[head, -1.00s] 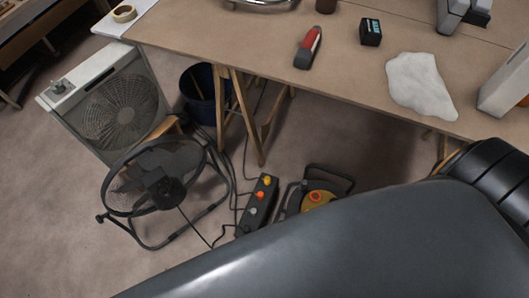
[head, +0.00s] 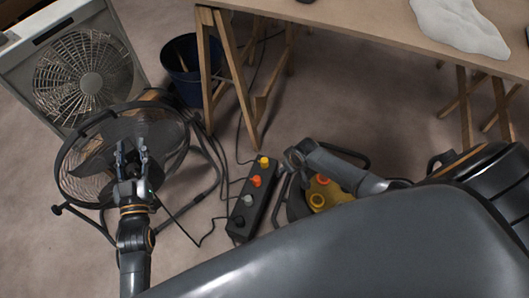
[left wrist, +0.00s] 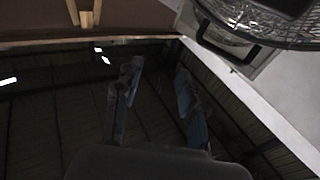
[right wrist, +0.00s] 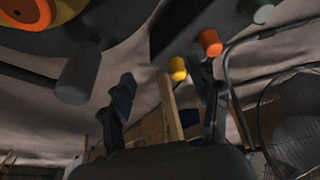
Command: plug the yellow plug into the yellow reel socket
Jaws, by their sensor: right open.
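The yellow plug (head: 264,162) sits at the far end of a black power strip (head: 262,205) on the floor, beside an orange plug. It also shows in the right wrist view (right wrist: 178,68), above and between my open fingers. The yellow reel (head: 336,194) stands right of the strip in a dark tube frame, with a yellow-orange ring on its face; its socket opening is not clear. My left gripper (head: 132,153) is open and empty in front of the fan. My right gripper (right wrist: 168,98) is open and empty; its fingers are not distinguishable in the head view.
A round floor fan (head: 85,165) and a box fan (head: 85,75) stand at left. A dark blue bucket (head: 185,85) is behind. The workbench (head: 380,25) rests on wooden trestles (head: 230,75). Black cables lie on the floor left of the strip.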

